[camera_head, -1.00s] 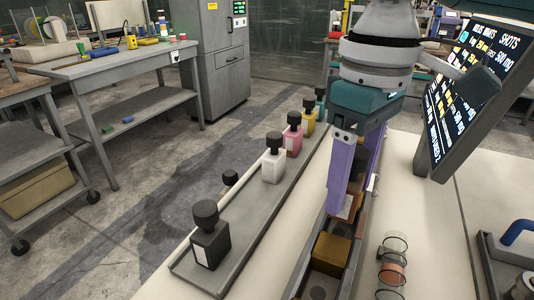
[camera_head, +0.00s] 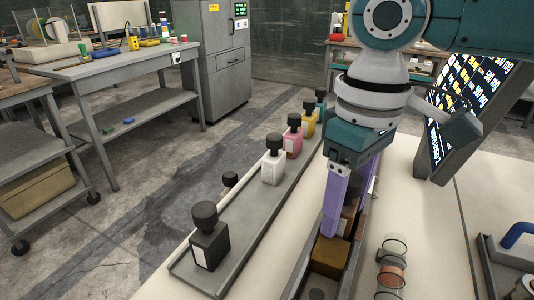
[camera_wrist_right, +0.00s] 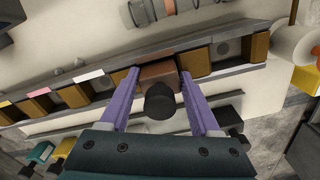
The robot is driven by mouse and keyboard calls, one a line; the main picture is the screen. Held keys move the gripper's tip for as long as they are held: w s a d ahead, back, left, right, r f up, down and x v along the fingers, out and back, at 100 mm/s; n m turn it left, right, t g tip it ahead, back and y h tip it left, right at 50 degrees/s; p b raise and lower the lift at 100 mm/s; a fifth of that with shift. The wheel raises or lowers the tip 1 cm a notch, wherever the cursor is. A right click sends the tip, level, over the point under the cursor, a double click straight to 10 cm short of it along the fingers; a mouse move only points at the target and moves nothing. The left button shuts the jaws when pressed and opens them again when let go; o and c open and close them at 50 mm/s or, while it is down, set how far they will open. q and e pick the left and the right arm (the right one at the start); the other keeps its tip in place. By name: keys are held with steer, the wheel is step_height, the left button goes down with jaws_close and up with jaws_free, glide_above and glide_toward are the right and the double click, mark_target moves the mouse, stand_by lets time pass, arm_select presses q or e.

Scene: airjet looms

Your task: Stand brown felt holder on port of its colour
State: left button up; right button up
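The brown felt holder (camera_wrist_right: 158,74), a brown block with a black knob on top, is between the purple fingers of my right gripper (camera_wrist_right: 160,73) in the right wrist view. The fingers lie against its two sides with almost no gap. In the head view my right gripper (camera_head: 332,232) points down at the narrow channel (camera_head: 297,285), and its finger hides most of the holder. The channel has brown blocks (camera_head: 330,256) and dark round recesses between them. Small pink and white labels (camera_wrist_right: 88,75) line its edge in the wrist view. The port under the holder is hidden. My left gripper is out of view.
A grey tray (camera_head: 240,225) left of the channel holds black, white, pink, yellow and teal holders. Clear rings with an orange band (camera_head: 391,276) lie close right of the channel. A tilted screen (camera_head: 455,120) stands behind on the right.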

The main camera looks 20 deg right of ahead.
steer(key=o, duration=0.3)
steer(key=shift+s+d+f, duration=0.1)
steer(key=shift+d+f, duration=0.1)
steer(key=shift+f, duration=0.35)
steer(key=shift+o, duration=0.6)
steer(key=shift+r, duration=0.2)
steer(key=r+p, duration=0.1)
steer(key=r, duration=1.1)
steer(key=shift+a, duration=0.2)
steer(key=shift+r+p, duration=0.3)
steer(key=shift+r, duration=0.35)
